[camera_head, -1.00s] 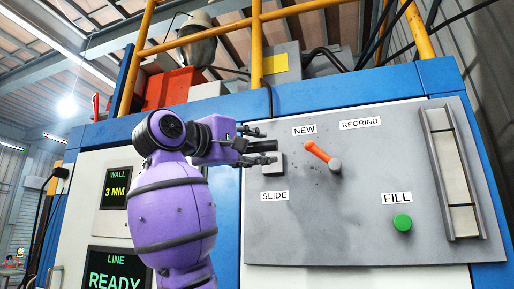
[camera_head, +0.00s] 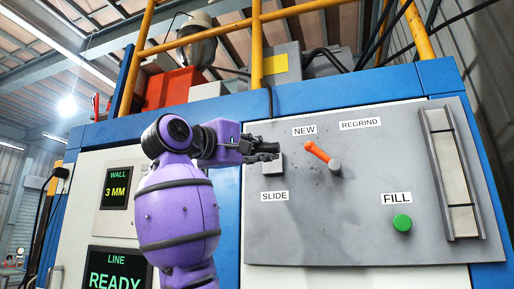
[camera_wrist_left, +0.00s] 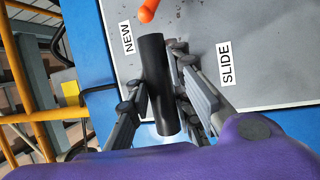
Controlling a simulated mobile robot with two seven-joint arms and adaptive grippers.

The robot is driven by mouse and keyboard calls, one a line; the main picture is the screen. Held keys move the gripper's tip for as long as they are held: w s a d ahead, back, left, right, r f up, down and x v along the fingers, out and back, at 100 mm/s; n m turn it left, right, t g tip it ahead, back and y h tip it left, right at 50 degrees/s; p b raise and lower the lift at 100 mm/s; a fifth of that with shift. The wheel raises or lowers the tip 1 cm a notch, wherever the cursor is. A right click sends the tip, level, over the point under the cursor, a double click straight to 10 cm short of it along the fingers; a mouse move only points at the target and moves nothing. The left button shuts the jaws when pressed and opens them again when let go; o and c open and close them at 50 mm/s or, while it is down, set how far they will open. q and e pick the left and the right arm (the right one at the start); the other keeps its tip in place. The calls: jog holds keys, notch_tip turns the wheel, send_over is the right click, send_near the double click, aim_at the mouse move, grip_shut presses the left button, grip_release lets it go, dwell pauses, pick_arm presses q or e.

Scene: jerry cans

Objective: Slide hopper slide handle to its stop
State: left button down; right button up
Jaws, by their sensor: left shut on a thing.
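The slide handle is a black cylinder (camera_wrist_left: 157,80) that sticks out from the grey panel, above the SLIDE label (camera_head: 274,196). In the head view it is small and mostly covered by my fingers, next to a pale block (camera_head: 273,165) on the panel. My left gripper (camera_head: 262,152) is shut on the handle. In the wrist view its fingers (camera_wrist_left: 160,98) lie on both sides of the cylinder, whose near end shows between them. My right gripper is in neither view.
To the right on the grey panel (camera_head: 350,230) are an orange lever (camera_head: 318,152) near the NEW and REGRIND labels, a green FILL button (camera_head: 402,222) and a tall sight strip (camera_head: 450,170). Two screens, WALL (camera_head: 116,188) and LINE (camera_head: 117,270), are at the left.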

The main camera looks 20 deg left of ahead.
pick_arm(q)
jog(key=w, duration=0.6)
jog(key=shift+w+r, duration=0.2)
jog(key=shift+a, duration=0.1)
jog(key=c, duration=1.8)
grip_release()
jog(key=shift+w, duration=0.1)
jog(key=shift+o, duration=1.2)
jog(key=shift+w+f, duration=0.15)
jog(key=shift+w, duration=0.1)
jog(key=shift+s, duration=0.1)
jog(key=v, duration=1.2)
jog(key=shift+f, duration=0.1)
